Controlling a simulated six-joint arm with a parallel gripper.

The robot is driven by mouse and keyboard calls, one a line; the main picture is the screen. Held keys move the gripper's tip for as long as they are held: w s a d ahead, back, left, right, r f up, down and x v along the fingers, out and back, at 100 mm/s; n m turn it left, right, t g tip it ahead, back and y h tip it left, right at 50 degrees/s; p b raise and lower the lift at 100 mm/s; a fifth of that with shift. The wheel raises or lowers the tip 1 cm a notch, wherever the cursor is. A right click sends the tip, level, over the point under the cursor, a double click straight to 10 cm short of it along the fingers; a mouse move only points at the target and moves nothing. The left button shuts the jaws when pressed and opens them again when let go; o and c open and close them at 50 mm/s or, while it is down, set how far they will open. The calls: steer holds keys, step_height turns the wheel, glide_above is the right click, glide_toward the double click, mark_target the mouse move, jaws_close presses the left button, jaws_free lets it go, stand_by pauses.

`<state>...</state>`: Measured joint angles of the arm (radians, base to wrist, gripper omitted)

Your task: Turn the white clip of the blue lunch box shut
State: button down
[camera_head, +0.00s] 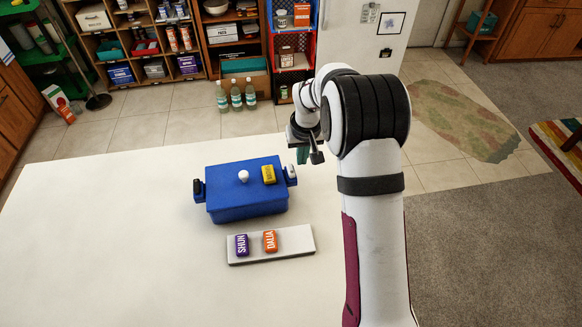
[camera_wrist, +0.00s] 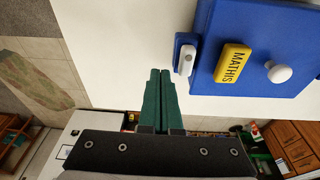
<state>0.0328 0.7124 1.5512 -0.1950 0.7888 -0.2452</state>
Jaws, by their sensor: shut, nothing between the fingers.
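The blue lunch box (camera_head: 235,209) stands on the white table, with a white knob (camera_head: 243,176) and a yellow tag (camera_head: 268,174) on its lid. The white clip (camera_head: 291,173) is at the box's right side; a dark clip (camera_head: 198,187) is at its left. The wrist view shows the white clip (camera_wrist: 187,58) close beside the yellow MATHIS tag (camera_wrist: 232,63). My gripper (camera_wrist: 160,72) has its green fingers together and empty, just outside the box on the clip's side, apart from the clip in the picture. In the head view my gripper (camera_head: 303,155) is partly hidden by my arm.
A grey strip (camera_head: 295,244) in front of the box holds a purple SHUN tag (camera_head: 242,245) and an orange DALIA tag (camera_head: 270,241). The table (camera_head: 110,240) is clear to the left. Bottles (camera_head: 236,96) and shelves stand beyond it.

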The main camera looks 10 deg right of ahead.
steer(key=shift+a, duration=0.1)
steer(key=shift+a, duration=0.2)
